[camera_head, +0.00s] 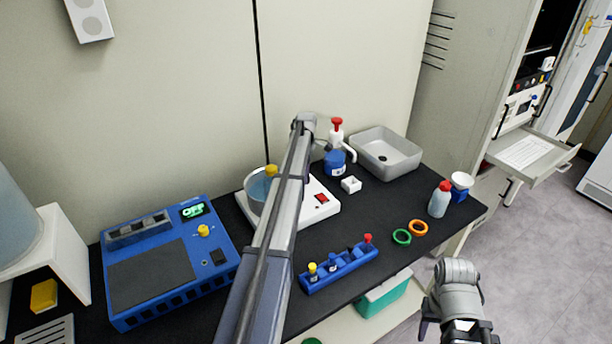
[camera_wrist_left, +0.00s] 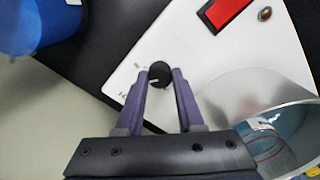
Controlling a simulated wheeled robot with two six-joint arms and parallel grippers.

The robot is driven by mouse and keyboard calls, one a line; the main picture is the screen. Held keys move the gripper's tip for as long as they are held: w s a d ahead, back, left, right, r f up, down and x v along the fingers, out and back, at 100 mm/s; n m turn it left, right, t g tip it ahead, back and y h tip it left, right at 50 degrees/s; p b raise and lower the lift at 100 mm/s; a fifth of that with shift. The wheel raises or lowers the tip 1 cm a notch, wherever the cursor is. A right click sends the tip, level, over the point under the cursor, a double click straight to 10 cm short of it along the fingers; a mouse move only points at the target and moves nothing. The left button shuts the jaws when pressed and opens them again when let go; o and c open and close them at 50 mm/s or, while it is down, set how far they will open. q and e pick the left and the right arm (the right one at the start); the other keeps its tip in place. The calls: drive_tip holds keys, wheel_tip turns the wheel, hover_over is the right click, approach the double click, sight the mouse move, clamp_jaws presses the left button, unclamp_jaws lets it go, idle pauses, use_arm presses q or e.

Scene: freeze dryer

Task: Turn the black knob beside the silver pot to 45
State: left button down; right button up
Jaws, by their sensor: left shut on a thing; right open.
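The black knob (camera_wrist_left: 159,71) sits on the white panel of the hotplate (camera_head: 327,202), with a short white mark on its face. My left gripper (camera_wrist_left: 161,76) has its purple fingers on either side of the knob and is shut on it. The silver pot (camera_wrist_left: 227,95) stands on the hotplate, right of the knob in the left wrist view; in the head view the pot (camera_head: 254,190) is partly behind my left arm. That arm hides the knob and my left fingertips in the head view. My right gripper (camera_head: 450,325) is open and empty at the lower right.
A red switch (camera_wrist_left: 228,10) is on the hotplate. A blue device (camera_head: 165,275) reading OFF stands left. A blue tube rack (camera_head: 340,267), green ring (camera_head: 402,237) and orange ring (camera_head: 418,228) lie in front. A blue jar (camera_head: 335,164) and grey sink (camera_head: 388,153) are behind.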

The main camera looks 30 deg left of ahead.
use_arm(q)
drive_tip(key=m, duration=0.5)
drive_tip(key=shift+m, duration=0.4)
idle(0.4)
drive_tip(key=c, duration=0.5)
unclamp_jaws()
wheel_tip(320, 180, up, 8)
drive_tip(key=p, duration=0.8)
drive_tip(key=shift+f, duration=0.1)
